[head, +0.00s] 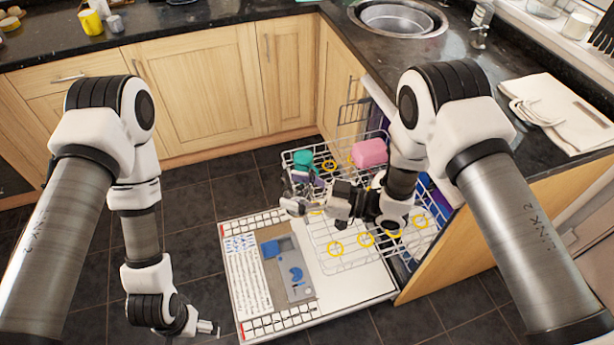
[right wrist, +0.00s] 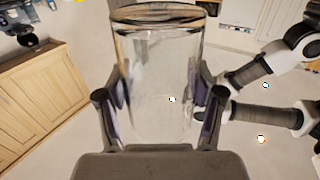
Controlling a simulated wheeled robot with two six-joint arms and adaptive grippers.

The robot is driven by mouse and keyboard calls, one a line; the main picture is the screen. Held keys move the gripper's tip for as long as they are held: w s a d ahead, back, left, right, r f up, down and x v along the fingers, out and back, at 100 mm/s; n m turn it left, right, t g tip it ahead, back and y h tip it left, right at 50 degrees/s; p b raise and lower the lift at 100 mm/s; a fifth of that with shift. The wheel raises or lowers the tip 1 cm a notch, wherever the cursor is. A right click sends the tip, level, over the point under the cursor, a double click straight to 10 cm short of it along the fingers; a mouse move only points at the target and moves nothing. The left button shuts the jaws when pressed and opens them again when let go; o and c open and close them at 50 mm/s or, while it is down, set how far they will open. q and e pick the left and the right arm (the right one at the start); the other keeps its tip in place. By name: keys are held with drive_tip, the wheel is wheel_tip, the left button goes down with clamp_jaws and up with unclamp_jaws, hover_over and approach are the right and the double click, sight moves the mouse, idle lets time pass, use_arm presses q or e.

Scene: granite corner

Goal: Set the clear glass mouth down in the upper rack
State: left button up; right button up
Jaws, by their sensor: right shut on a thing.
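The clear glass (right wrist: 158,75) fills the middle of the right wrist view, between the two fingers of my right gripper (right wrist: 160,108). The gripper is shut on its sides. In the head view my right gripper (head: 312,206) points left, over the left part of the pulled-out upper rack (head: 345,268). The glass is small and hard to make out there, and I cannot tell which way its mouth faces. The rack is white wire with several yellow rings. My left gripper (head: 207,328) hangs low at the bottom left, away from the rack; its fingers are too small to read.
A teal cup (head: 302,158) and a pink item (head: 369,152) stand at the rack's far side. The open dishwasher door (head: 238,262) lies below. Wooden cabinets (head: 205,95) and a dark counter with a sink (head: 398,18) border the space. Dark floor is clear at left.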

drive_tip(key=shift+r, duration=0.1)
drive_tip(key=shift+w+d+r, duration=0.1)
drive_tip(key=shift+w+d, duration=0.1)
drive_tip(key=w+d+m+t+h, duration=0.7)
drive_tip(key=d+m+t, duration=0.1)
drive_tip(key=d+t, duration=0.2)
drive_tip(key=d+m+t+h, duration=0.3)
drive_tip(key=d+m+h, duration=0.4)
drive_tip(key=d+h, duration=0.4)
drive_tip(key=shift+m+y, duration=0.3)
drive_tip(key=s+r, duration=0.1)
drive_tip(key=s, duration=0.1)
drive_tip(key=s+d+r, duration=0.1)
drive_tip(key=r, duration=0.1)
drive_tip(key=shift+s+r, duration=0.2)
drive_tip(key=shift+s, duration=0.2)
drive_tip(key=m+p, duration=0.4)
drive_tip(key=m, duration=0.4)
drive_tip(key=shift+w+r+m, duration=0.1)
drive_tip(key=shift+r+m, duration=0.05)
drive_tip(key=shift+m, duration=0.15)
drive_tip(key=m, duration=0.3)
drive_tip(key=shift+f, duration=0.25)
